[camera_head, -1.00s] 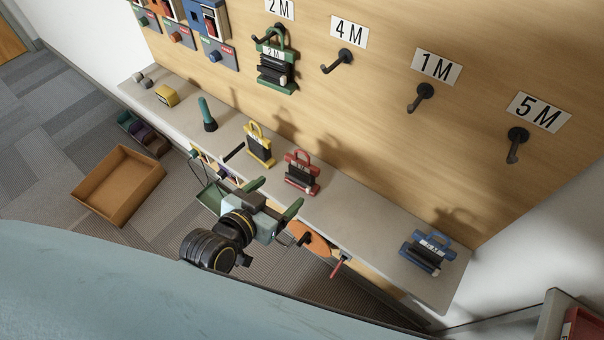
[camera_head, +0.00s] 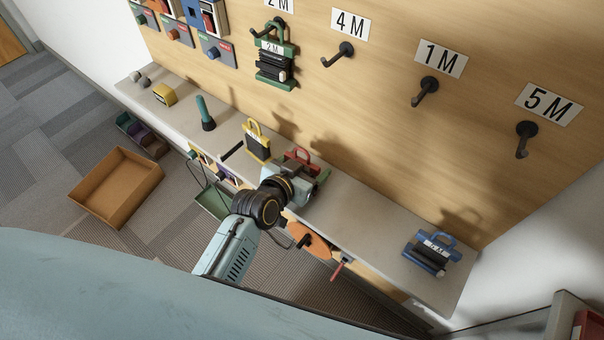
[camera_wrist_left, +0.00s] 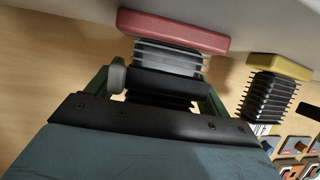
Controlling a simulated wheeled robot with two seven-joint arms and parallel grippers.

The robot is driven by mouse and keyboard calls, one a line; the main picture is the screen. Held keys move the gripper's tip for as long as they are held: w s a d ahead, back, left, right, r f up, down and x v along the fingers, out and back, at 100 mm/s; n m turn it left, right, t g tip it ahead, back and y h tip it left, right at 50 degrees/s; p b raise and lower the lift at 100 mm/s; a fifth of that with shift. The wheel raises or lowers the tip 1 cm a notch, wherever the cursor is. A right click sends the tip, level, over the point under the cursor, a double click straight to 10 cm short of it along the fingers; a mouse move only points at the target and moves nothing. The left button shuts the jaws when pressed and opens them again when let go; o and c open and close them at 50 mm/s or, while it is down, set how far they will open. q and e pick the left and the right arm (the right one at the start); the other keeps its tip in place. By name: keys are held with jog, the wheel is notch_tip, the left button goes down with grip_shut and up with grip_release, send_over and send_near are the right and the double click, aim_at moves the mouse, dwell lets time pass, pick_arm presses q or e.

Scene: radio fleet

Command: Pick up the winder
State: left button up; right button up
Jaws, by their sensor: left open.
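A red winder (camera_head: 301,154) stands on the grey shelf, mostly hidden by my left gripper (camera_head: 303,170) in the head view. In the left wrist view the red winder (camera_wrist_left: 172,32) shows its red end bar and dark ribbed body. My left gripper (camera_wrist_left: 155,85) is open there, with one green finger on each side of the winder's body. I cannot tell whether the fingers touch it. A yellow winder (camera_head: 257,142) stands just left of it, and a blue winder (camera_head: 431,254) stands at the shelf's right end. A green winder (camera_head: 276,60) hangs under the 2 M label.
Empty hooks under 4 M (camera_head: 341,54), 1 M (camera_head: 425,91) and 5 M (camera_head: 525,139) stick out from the wooden wall. A teal flashlight (camera_head: 205,113) and a yellow block (camera_head: 164,94) stand on the shelf (camera_head: 365,219). The shelf is clear between red and blue winders.

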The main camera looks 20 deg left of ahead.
pick_arm(q)
jog(key=c, duration=1.1)
jog(key=shift+r, duration=0.1)
jog(key=shift+c, duration=0.2)
notch_tip(320, 180, up, 10)
jog(key=p, duration=0.2)
jog(key=shift+p, duration=0.35)
